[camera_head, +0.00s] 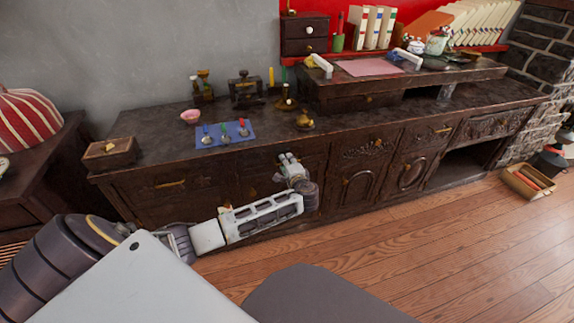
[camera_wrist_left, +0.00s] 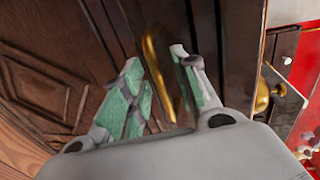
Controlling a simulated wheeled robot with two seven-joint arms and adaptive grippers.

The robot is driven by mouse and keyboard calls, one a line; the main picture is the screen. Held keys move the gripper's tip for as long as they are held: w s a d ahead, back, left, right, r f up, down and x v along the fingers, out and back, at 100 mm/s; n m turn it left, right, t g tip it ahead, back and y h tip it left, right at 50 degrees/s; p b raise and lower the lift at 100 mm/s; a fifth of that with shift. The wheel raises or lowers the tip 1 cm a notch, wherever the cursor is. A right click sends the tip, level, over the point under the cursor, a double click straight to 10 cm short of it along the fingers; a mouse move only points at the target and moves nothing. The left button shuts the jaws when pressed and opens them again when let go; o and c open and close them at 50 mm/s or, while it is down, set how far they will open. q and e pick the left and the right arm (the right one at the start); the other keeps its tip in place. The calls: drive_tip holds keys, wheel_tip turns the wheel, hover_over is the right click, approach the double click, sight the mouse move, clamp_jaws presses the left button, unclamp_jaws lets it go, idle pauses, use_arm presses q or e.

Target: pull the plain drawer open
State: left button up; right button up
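The dark wooden cabinet (camera_head: 230,199) has a row of drawers under its top. My left gripper (camera_head: 287,160) is at the cabinet front, below the blue mat, and partly hides the drawer front behind it. In the left wrist view, a long brass handle (camera_wrist_left: 158,72) on a plain dark drawer front (camera_wrist_left: 226,45) lies between the two fingers of my left gripper (camera_wrist_left: 158,65). The fingers are apart, one on each side of the handle. I cannot tell whether either touches it. The drawer looks closed. My right gripper is not in view.
The blue mat (camera_head: 239,136) with several small items lies on the cabinet top above my gripper. A pink bowl (camera_head: 190,116) and a small wooden box (camera_head: 108,153) stand to its left. A carved panel (camera_wrist_left: 42,90) is beside the drawer front. The wooden floor (camera_head: 400,245) in front is clear.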

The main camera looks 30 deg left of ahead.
use_arm(q)
clamp_jaws()
drive_tip(key=shift+d, duration=0.1)
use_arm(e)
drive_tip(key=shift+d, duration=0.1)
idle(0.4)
